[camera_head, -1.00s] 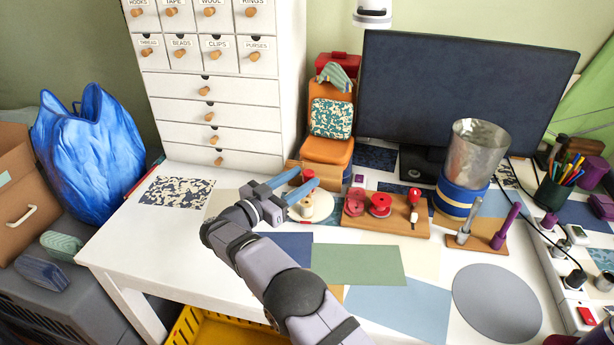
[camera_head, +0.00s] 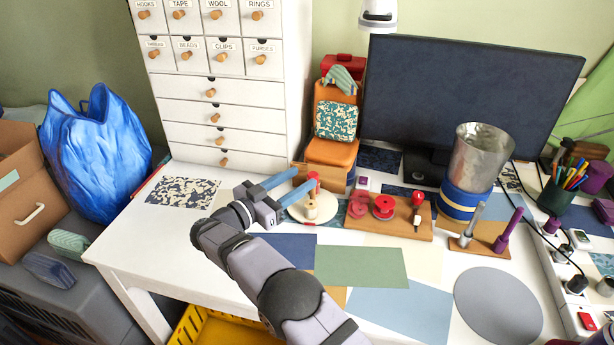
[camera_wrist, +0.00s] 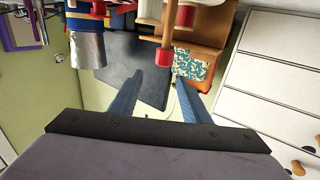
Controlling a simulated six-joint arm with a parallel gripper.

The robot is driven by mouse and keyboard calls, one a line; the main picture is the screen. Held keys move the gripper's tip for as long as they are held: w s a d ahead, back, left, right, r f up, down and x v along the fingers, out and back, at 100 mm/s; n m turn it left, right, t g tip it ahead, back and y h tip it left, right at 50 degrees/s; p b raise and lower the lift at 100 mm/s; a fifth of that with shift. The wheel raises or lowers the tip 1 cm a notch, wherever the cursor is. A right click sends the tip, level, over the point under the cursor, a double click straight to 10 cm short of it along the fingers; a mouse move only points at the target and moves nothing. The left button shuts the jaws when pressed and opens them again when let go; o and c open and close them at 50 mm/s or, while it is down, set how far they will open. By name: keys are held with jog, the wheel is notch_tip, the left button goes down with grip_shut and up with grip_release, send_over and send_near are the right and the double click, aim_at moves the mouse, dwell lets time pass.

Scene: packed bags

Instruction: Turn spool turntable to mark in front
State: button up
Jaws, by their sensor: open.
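The spool turntable (camera_head: 328,211) is a round cream disc on the white table, left of the wooden spool board. A small cream spool (camera_head: 310,208) stands on it, and a red-topped peg (camera_head: 313,179) rises at its back. I cannot make out a mark on the disc. My gripper (camera_head: 308,177) is open, its two blue fingers reaching from the left beside the red-topped peg, above the disc's back left. In the wrist view my fingers (camera_wrist: 159,78) are apart with nothing clearly held. A red-ended wooden peg (camera_wrist: 164,56) shows just beyond them.
The wooden board (camera_head: 392,226) with red spools and a red-handled tool stands close right. An orange stand (camera_head: 328,151) and a wooden box are behind. White drawers (camera_head: 226,135) rise at the back left.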

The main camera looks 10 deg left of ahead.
notch_tip(320, 180, up, 5)
jog(key=d+p, duration=0.2)
jog(key=p, duration=0.1)
jog(key=n+t+y+p, duration=0.35)
jog(key=n+y, duration=0.25)
jog(key=y, duration=0.2)
send_near(313, 191)
jog(key=w+r, duration=0.3)
jog(key=r, duration=0.2)
jog(key=shift+w+f+m+g+p, duration=0.15)
jog(key=shift+m+g+p, duration=0.15)
jog(key=shift+g, duration=0.05)
jog(key=shift+w, duration=0.1)
jog(key=shift+w+d+p, duration=0.15)
jog(key=shift+w+p, duration=0.2)
jog(key=shift+w, duration=1.45)
jog(key=shift+w+d+p, duration=0.2)
jog(key=shift+w+p, duration=0.1)
jog(key=shift+w, duration=1.45)
grip_shut()
